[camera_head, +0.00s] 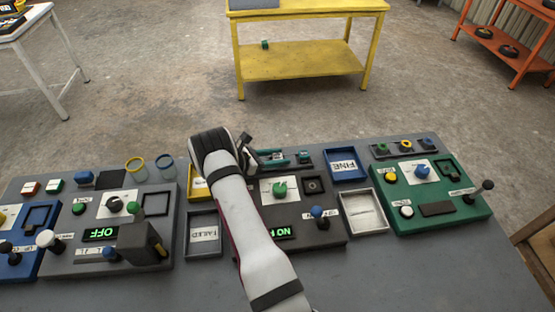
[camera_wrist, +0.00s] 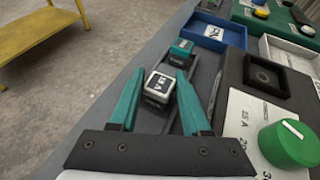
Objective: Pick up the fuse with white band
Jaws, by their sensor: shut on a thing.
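The fuse with white band (camera_wrist: 158,88) is a dark block with a pale band around its top and a "15 A" label. It is between the two teal fingers of my gripper (camera_wrist: 160,78) in the wrist view, and the gripper is shut on it. It is over the dark narrow rack (camera_wrist: 205,75); I cannot tell whether it still touches the rack. A second fuse (camera_wrist: 181,48) with a teal top stands farther along the rack. In the head view my gripper (camera_head: 272,158) is at the rack, and the held fuse cannot be made out.
A blue tray (camera_head: 363,164) labelled "FINE" and a grey tray (camera_head: 384,213) lie right of the rack. Another grey tray (camera_head: 191,218) is labelled "FAILED". A panel with a green knob (camera_head: 280,189) is just in front. Control panels fill both sides of the bench.

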